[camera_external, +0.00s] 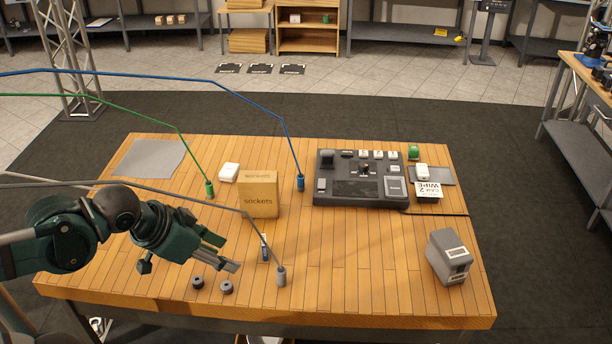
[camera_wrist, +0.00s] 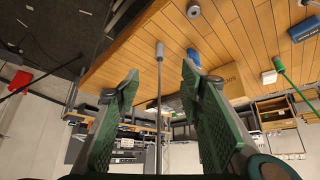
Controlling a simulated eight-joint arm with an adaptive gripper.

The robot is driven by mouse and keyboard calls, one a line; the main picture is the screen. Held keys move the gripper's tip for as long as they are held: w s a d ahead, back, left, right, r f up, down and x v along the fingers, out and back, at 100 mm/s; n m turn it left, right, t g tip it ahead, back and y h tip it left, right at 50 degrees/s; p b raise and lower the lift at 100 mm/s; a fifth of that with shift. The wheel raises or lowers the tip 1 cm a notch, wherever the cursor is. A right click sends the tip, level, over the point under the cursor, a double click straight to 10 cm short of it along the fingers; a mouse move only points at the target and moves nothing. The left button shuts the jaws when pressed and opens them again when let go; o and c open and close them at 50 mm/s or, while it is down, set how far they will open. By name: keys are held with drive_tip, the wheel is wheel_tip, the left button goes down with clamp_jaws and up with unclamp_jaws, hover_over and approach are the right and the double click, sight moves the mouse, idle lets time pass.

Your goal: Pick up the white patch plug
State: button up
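The plug that best fits the white patch plug is a pale grey cylinder (camera_external: 281,276) standing near the table's front edge, with a grey cable rising from its top to the left. It looks whiter in the wrist view (camera_wrist: 159,50), where its cable runs between my fingers' sides of the picture. My gripper (camera_external: 228,253) is left of the plug and above the table, apart from it. In the wrist view my gripper (camera_wrist: 158,75) shows two spread green fingers with nothing clamped between them. A green plug (camera_external: 209,187) and a blue plug (camera_external: 300,183) stand farther back.
A cardboard sockets box (camera_external: 258,196) stands behind the plug. A small blue item (camera_external: 264,247) lies just left of it. Two dark rings (camera_external: 226,287) lie near the front edge. A black console (camera_external: 362,190) and a grey block-shaped device (camera_external: 450,256) are to the right.

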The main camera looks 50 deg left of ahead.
drive_tip(key=shift+a, duration=0.1)
drive_tip(key=shift+c, duration=0.2)
drive_tip(key=s+a+f+n+g+p, duration=0.1)
drive_tip(key=a+f+n, duration=0.3)
drive_tip(key=a, duration=0.5)
drive_tip(key=s+a+f+n+g+p, duration=0.1)
drive_tip(key=a+f+n+g+p, duration=0.1)
drive_tip(key=a+n, duration=0.5)
drive_tip(key=s+a+f+n+g+p, duration=0.1)
drive_tip(key=a+f+n+g, duration=0.3)
drive_tip(key=a, duration=0.7)
drive_tip(key=shift+s+a+f+n+p, duration=0.15)
drive_tip(key=shift+f+n+p, duration=0.2)
drive_tip(key=shift+f, duration=0.2)
drive_tip(key=shift+a+f+n+p, duration=0.2)
drive_tip(key=shift+f+n, duration=0.15)
drive_tip(key=shift+f, duration=0.15)
drive_tip(key=shift+s+f, duration=0.15)
drive_tip(key=shift+f, duration=0.1)
drive_tip(key=shift+f, duration=1.2)
drive_tip(key=shift+a+f, duration=0.1)
drive_tip(key=shift+f+b, duration=0.5)
drive_tip(key=shift+f, duration=2)
